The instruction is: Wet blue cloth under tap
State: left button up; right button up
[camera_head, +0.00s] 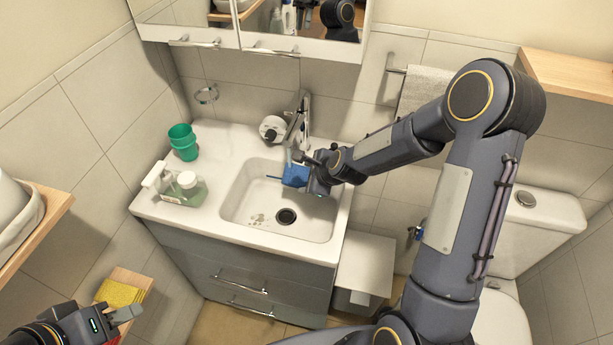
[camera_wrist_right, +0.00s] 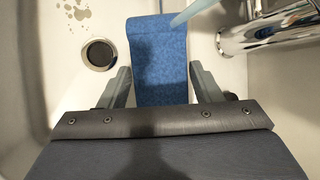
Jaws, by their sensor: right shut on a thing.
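The blue cloth (camera_head: 295,176) is held over the sink basin (camera_head: 252,212), below the tap (camera_head: 301,118). My right gripper (camera_head: 309,180) is shut on it. In the right wrist view the cloth (camera_wrist_right: 160,60) hangs out between the two fingers (camera_wrist_right: 158,88), with a darker patch down its middle. A pale blue stream of water (camera_wrist_right: 192,12) meets the cloth's far right edge, beside the chrome tap (camera_wrist_right: 265,30). My left gripper (camera_head: 126,313) is at the lower left, away from the sink; its finger gap is unclear.
The drain (camera_head: 286,216) is open to view. A yellow sponge (camera_head: 121,293) lies on a wooden shelf near my left gripper. A mirror cabinet (camera_head: 250,40) hangs above.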

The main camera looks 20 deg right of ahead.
jog(key=s+a+b, duration=0.2)
jog(key=s, duration=0.5)
jog(key=shift+s, duration=0.3)
jog(key=shift+r, duration=0.1)
dwell(1.2)
jog(key=s+a+r+p, duration=0.1)
jog(key=s+r+p, duration=0.1)
jog(key=s+r, duration=0.1)
jog(key=shift+s+a+r, duration=0.15)
jog(key=shift+s+r, duration=0.25)
jog(key=shift+s, duration=0.5)
